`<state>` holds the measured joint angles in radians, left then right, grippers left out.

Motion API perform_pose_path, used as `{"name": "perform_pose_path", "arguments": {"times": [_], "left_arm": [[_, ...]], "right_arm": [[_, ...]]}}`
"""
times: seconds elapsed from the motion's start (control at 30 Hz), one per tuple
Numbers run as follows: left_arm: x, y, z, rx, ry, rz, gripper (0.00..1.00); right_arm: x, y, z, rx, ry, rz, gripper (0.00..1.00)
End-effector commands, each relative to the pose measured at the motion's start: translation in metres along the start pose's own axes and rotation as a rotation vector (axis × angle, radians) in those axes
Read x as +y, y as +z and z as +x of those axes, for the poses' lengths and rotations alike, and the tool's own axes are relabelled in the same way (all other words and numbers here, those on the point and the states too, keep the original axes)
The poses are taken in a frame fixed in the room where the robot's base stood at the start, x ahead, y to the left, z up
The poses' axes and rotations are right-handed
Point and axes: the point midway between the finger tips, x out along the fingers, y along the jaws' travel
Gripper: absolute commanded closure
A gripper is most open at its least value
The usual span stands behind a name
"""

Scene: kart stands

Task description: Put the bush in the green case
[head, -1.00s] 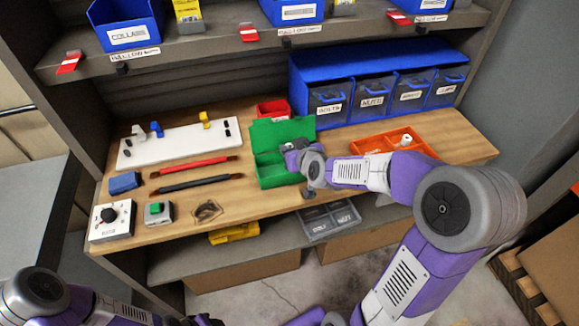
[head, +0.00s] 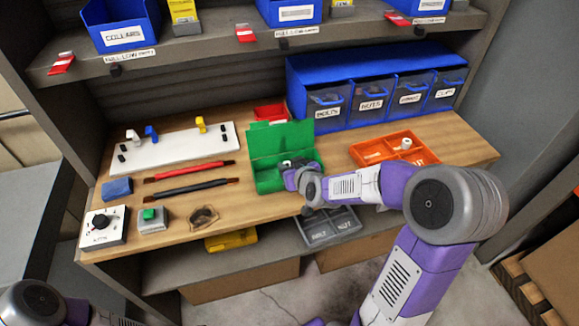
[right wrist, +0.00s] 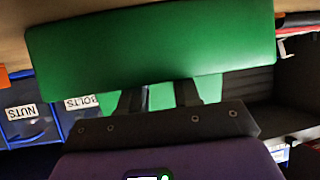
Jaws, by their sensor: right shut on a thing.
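The green case (head: 268,186) stands open on the wooden bench, its lid (head: 281,137) raised at the back. My right gripper (head: 288,168) is inside the case's outline, low over its right part, and is shut. A small pale bit shows at its tips, apparently the bush; the fingers and wrist hide most of it. In the right wrist view the green lid (right wrist: 150,45) fills the space beyond my right fingers (right wrist: 158,100), and the held piece cannot be made out. My left gripper is out of view; only part of that arm shows at the lower left.
An orange tray (head: 421,156) with small pale parts lies right of the case. Blue drawers (head: 370,104) stand behind it, with a red bin (head: 270,111) behind the case.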

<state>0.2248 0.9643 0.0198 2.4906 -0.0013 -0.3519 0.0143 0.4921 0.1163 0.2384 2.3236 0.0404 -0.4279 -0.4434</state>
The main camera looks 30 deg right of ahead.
Motion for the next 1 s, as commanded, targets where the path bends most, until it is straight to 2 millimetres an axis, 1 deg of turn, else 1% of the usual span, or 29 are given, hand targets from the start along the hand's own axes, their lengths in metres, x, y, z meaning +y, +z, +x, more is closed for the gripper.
{"name": "perform_pose_path", "arguments": {"times": [0.13,0.27,0.3,0.43,0.47,0.8,0.87,1.0], "left_arm": [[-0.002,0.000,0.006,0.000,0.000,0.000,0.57],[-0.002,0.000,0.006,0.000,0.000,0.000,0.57],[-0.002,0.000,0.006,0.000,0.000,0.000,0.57],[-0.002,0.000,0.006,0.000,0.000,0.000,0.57],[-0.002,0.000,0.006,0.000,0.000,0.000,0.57],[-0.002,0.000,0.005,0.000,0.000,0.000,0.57],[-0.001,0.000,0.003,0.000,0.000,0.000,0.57],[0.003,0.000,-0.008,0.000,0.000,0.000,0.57]], "right_arm": [[0.000,0.005,0.003,0.000,0.000,0.000,0.96],[0.000,0.006,0.003,-0.003,0.000,0.001,0.96],[0.000,0.006,0.003,-0.005,0.000,0.001,0.64],[-0.001,0.007,0.003,-0.008,-0.002,0.000,0.44],[-0.001,0.008,0.003,-0.009,-0.003,0.000,0.43],[-0.002,0.009,0.003,-0.015,-0.007,-0.001,0.43],[-0.002,0.008,0.002,-0.015,-0.007,-0.002,0.43],[-0.002,-0.002,-0.003,-0.014,-0.007,-0.002,0.43]]}}
